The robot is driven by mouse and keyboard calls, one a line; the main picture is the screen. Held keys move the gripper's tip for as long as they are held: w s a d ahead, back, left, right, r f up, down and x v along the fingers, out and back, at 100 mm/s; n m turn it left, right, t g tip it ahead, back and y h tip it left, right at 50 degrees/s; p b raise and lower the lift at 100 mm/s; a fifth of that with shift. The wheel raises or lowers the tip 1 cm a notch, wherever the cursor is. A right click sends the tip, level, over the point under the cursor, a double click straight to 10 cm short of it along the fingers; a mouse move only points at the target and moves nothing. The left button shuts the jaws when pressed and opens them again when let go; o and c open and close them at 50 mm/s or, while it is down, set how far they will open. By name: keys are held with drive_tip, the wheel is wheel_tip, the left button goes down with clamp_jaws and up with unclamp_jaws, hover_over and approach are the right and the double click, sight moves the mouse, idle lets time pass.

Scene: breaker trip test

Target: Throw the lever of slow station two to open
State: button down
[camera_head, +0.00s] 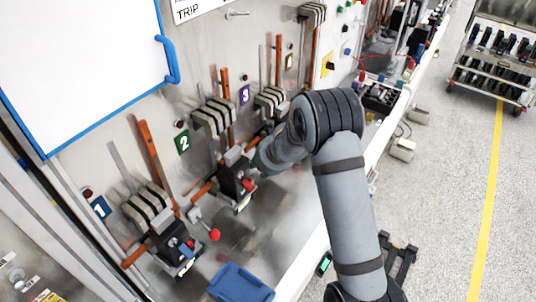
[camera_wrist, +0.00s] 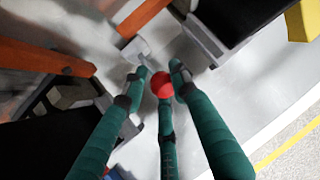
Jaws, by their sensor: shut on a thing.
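The green number 2 plate (camera_head: 183,142) marks station two on the panel, above a black breaker unit (camera_head: 235,178) with orange bars and a red part. My wrist hides the area right of this unit in the head view. In the wrist view the teal fingers of my gripper (camera_wrist: 159,82) are closed around a red ball knob (camera_wrist: 162,86). The knob belongs to a lever with a pale grey bracket (camera_wrist: 135,49) at its base. The lever's angle is hard to judge, as the fingers cover much of it.
Station one's lever with a red knob (camera_head: 214,235) stands free to the left. A blue bin (camera_head: 240,284) is at the bench front. The purple number 3 plate (camera_head: 244,94) is beyond station two. A cart (camera_head: 500,62) stands across the open floor.

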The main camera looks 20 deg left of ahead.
drive_tip(key=shift+w+d+f, duration=0.1)
drive_tip(key=shift+d+f, duration=0.15)
drive_tip(key=shift+d, duration=0.2)
drive_tip(key=c, duration=1.8)
unclamp_jaws()
drive_tip(key=o, duration=0.4)
drive_tip(key=shift+r, duration=0.15)
drive_tip(key=shift+c, duration=0.2)
drive_tip(key=shift+w, duration=0.1)
drive_tip(key=shift+a, duration=0.25)
drive_tip(key=v, duration=1.2)
drive_tip(key=shift+a, duration=0.1)
drive_tip(key=shift+x, duration=5.9)
